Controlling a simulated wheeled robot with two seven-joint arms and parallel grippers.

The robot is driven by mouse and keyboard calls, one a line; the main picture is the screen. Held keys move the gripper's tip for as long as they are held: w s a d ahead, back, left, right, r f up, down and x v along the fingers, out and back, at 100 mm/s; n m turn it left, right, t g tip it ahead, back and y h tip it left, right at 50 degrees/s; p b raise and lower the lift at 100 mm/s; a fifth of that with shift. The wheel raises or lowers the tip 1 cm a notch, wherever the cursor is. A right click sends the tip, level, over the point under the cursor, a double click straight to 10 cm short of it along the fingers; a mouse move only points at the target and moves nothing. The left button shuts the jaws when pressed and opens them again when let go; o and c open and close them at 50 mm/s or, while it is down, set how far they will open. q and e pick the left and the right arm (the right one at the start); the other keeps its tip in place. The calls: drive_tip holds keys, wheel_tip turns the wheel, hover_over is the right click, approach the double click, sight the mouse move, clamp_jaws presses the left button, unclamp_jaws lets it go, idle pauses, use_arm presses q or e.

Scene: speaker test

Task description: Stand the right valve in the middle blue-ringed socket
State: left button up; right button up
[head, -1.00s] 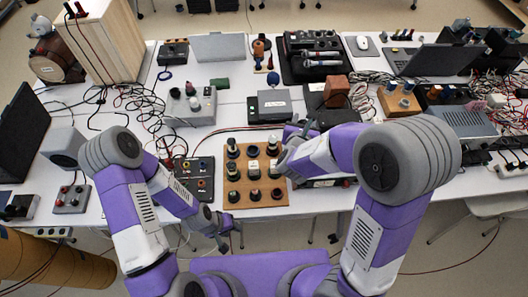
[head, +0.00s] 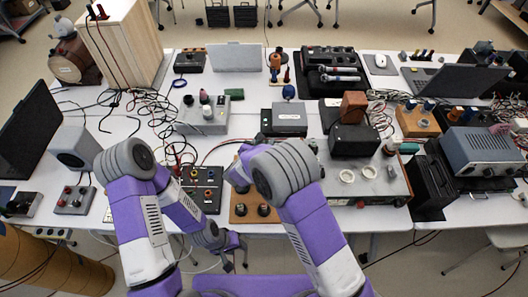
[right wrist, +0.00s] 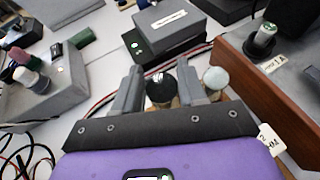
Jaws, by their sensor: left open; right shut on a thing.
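My right gripper (right wrist: 158,80) is shut on a valve (right wrist: 161,91) with a dark body and shiny top, seen between the fingers in the right wrist view. A second valve (right wrist: 215,77) with a pale round top is just outside the right finger. My left gripper (head: 240,256) is open and empty, low before the table.
A dark panel with knobs (head: 205,190) lies left of the board. A grey box (head: 289,119) stands behind it, with cables between. The amplifier's wooden side (right wrist: 243,92) rises close right of the gripper in the right wrist view.

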drive_tip(key=shift+f+b, duration=0.3)
drive_tip(key=shift+f, duration=1.65)
drive_tip(key=shift+f+b, duration=0.35)
drive_tip(key=shift+b, duration=0.1)
drive_tip(key=o, duration=1.2)
drive_tip(key=shift+r+p, duration=0.55)
drive_tip(key=shift+p, duration=0.1)
drive_tip(key=p+v, duration=0.1)
drive_tip(key=v, duration=1.1)
drive_tip(key=shift+f, duration=0.1)
drive_tip(key=shift+f, duration=0.1)
